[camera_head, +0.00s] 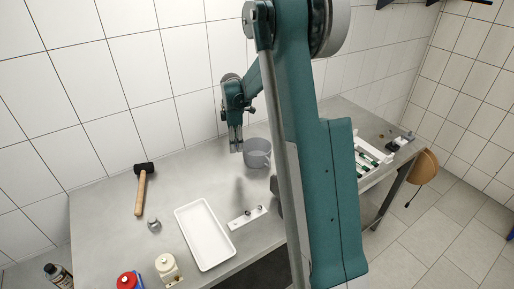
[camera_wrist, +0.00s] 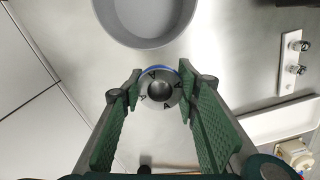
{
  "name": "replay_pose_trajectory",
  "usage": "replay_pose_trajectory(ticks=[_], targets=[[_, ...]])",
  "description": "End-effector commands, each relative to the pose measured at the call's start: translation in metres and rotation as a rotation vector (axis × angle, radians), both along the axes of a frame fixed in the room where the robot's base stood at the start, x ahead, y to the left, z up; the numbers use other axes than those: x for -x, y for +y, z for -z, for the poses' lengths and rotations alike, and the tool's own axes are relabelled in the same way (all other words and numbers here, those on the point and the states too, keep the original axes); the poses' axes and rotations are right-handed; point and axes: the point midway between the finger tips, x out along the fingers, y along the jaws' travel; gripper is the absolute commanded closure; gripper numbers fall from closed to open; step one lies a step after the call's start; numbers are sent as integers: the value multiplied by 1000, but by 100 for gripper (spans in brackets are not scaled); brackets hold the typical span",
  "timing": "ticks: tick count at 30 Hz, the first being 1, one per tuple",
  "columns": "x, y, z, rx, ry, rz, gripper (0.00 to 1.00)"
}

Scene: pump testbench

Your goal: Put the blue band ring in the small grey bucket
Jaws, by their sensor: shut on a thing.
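The blue band ring (camera_wrist: 159,89) is a round grey metal piece with dark marks on its face and a blue edge along its far side. My gripper (camera_wrist: 159,86) is shut on it, with one green-padded finger on each side. In the head view my gripper (camera_head: 235,145) hangs over the back of the table, just left of the small grey bucket (camera_head: 258,147); the ring cannot be made out there. In the wrist view the bucket (camera_wrist: 146,42) lies beyond the fingertips at the top, partly cut off, its inside looking empty. The ring appears apart from it.
A black-headed mallet (camera_head: 140,195) and a small metal part (camera_head: 154,226) lie to the left. A white tray (camera_head: 181,213) and a white plate with fittings (camera_head: 247,217) are in front. Red-topped (camera_head: 128,281) and cream (camera_head: 167,268) containers stand near the front edge. My arm hides the table's middle right.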

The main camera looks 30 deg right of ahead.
Motion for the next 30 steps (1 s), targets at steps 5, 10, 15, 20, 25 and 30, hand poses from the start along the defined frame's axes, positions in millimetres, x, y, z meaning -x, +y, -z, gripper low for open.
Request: replay_pose_trajectory(ticks=[5,10,15,20,25,30], targets=[[5,-51,0,0,0,23,83],[10,-87,-1,0,0,36,83],[13,-106,-2,0,0,43,83],[14,-111,-2,0,0,44,83],[14,-111,-2,0,0,44,83],[14,-110,0,0,0,44,83]])
